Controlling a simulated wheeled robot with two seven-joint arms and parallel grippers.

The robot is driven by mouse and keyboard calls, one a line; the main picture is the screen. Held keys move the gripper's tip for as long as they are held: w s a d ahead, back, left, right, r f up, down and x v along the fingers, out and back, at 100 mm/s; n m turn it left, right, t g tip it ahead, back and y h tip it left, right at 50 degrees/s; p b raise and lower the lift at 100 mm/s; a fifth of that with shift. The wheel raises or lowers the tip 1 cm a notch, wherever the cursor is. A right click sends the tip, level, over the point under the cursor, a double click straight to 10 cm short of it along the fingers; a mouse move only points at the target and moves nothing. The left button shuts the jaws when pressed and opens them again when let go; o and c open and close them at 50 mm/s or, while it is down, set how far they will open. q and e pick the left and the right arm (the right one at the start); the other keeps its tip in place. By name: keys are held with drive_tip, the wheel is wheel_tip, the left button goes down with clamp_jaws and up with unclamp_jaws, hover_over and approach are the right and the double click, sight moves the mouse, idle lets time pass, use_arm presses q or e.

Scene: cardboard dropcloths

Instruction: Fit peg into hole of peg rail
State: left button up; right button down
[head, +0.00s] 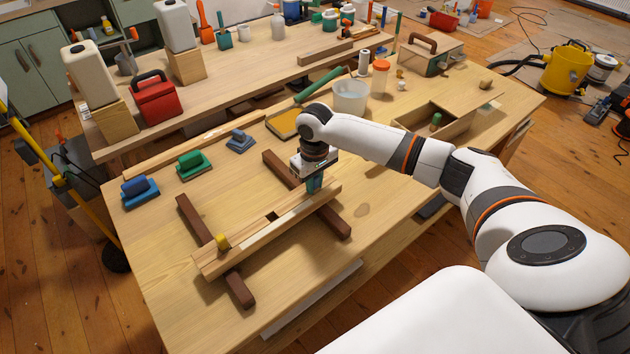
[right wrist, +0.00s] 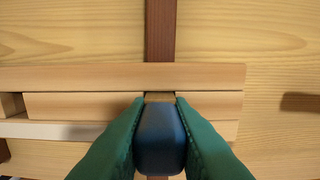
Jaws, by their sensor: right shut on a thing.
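The peg rail (head: 248,247) is a long pale wooden rail lying at a slant across two dark brown bars. My right gripper (head: 313,188) points down at the rail's right part. In the right wrist view its green fingers are shut on a dark blue peg (right wrist: 162,140). A small brownish patch shows at the rail beyond the peg. Whether the peg's lower end is inside a hole is hidden. My left gripper is not in view.
Blue and green floats (head: 193,164) sit at the table's left. A white bucket (head: 350,96), an orange-lidded jar (head: 380,76) and an open wooden box (head: 435,122) stand behind my right arm. The table front of the rail is mostly clear.

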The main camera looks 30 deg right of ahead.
drive_tip(key=c, duration=1.4)
unclamp_jaws()
drive_tip(key=shift+s+a+f, duration=0.15)
drive_tip(key=shift+s+f, duration=0.15)
drive_tip(key=shift+f, duration=0.2)
drive_tip(key=shift+s+a+f, duration=0.1)
drive_tip(key=shift+s+f, duration=0.15)
drive_tip(key=shift+f, duration=0.2)
drive_tip(key=shift+o, duration=0.2)
drive_tip(key=shift+r, duration=0.15)
drive_tip(key=shift+o, duration=0.3)
drive_tip(key=r, duration=0.2)
drive_tip(key=w+r+b, duration=0.1)
drive_tip(key=r, duration=0.1)
drive_tip(key=shift+w+d, duration=0.1)
drive_tip(key=shift+w, duration=0.1)
drive_tip(key=r, duration=0.7)
drive_tip(key=shift+s+r, duration=0.2)
drive_tip(key=shift+r, duration=0.05)
drive_tip(key=shift+d+r+b, duration=0.1)
drive_tip(key=shift+r+b, duration=0.2)
drive_tip(key=shift+r, duration=0.45)
